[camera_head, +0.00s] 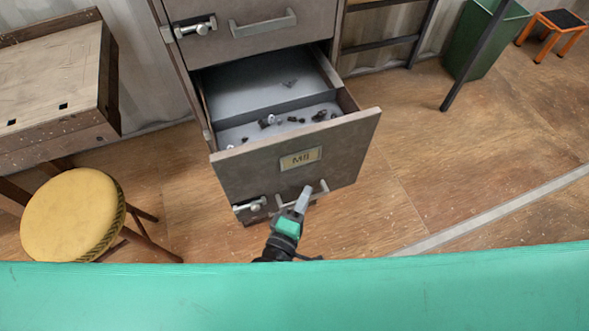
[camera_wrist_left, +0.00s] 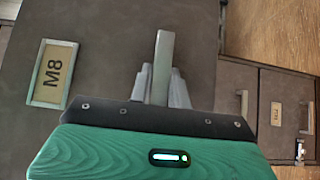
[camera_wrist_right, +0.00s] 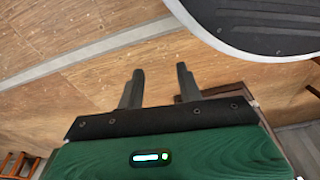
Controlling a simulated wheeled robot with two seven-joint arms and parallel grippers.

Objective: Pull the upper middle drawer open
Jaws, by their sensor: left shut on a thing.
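The drawer labelled M8 (camera_head: 245,175) stands pulled out from the cabinet, its tray showing small dark hardware inside. Its label also shows in the left wrist view (camera_wrist_left: 53,73). My left gripper (camera_head: 304,194) is shut on the bar handle (camera_head: 322,187) of this drawer. In the left wrist view the handle (camera_wrist_left: 163,55) runs between the fingers, with its lower part hidden by them. My right gripper (camera_wrist_right: 158,85) is open and empty over the wooden floor, outside the head view.
A closed drawer (camera_head: 275,45) with a latch sits above the open one. A yellow stool (camera_head: 70,215) and a workbench (camera_head: 60,80) stand at left. A green bin (camera_head: 482,45) and an orange step stool (camera_head: 555,22) stand at back right. Floor on the right is clear.

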